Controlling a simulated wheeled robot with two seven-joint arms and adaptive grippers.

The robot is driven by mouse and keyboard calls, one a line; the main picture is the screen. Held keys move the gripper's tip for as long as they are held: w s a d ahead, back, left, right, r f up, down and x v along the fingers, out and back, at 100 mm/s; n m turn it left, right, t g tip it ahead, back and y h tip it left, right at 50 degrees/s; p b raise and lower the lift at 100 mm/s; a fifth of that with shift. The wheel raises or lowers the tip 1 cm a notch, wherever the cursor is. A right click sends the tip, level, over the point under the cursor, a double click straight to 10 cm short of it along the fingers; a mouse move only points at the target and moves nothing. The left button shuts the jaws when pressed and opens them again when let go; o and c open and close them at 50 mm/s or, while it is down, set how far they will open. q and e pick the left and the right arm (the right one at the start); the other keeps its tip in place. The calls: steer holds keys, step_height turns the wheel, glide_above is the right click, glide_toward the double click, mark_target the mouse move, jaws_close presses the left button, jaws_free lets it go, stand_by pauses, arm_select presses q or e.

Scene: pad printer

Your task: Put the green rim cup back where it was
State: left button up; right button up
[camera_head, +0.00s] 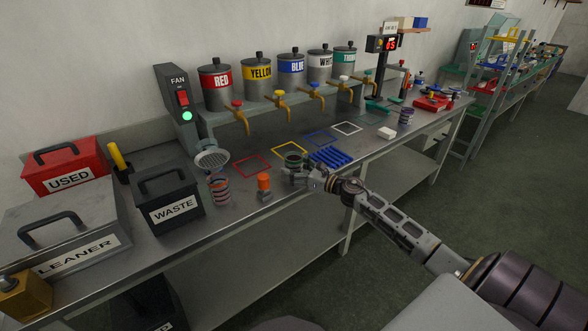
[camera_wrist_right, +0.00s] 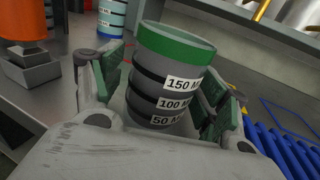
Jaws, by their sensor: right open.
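The green rim cup (camera_head: 293,159) is a dark grey cup on the metal bench, at the near side of the yellow outlined square (camera_head: 287,143). In the right wrist view the cup (camera_wrist_right: 170,75) shows its green rim and labels 150, 100 and 50. My right gripper (camera_head: 303,174) is at the cup from the front. In the wrist view its green-padded fingers (camera_wrist_right: 164,92) stand open on either side of the cup. Small gaps seem to show, but contact is hard to judge. The cup's base is hidden. My left gripper is not in view.
Blue sticks (camera_head: 330,156) lie close right of the cup. Red (camera_head: 239,163), blue and white outlines mark the bench. Taps (camera_head: 280,106) overhang behind. The waste bin (camera_head: 168,200) is further left.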

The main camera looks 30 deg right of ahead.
mark_target(300, 170)
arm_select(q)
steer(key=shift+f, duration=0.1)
arm_select(e)
steer(key=shift+r, duration=0.15)
steer(key=shift+s, duration=0.15)
steer(key=shift+s+d, duration=0.15)
steer(key=shift+s, duration=0.1)
steer(key=shift+v, duration=1.8)
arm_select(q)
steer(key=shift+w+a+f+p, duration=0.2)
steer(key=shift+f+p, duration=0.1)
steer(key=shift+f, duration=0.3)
arm_select(e)
steer(key=v, duration=0.7)
steer(key=shift+s, duration=0.2)
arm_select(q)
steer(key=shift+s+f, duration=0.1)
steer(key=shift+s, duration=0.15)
arm_select(e)
steer(key=shift+d, duration=0.15)
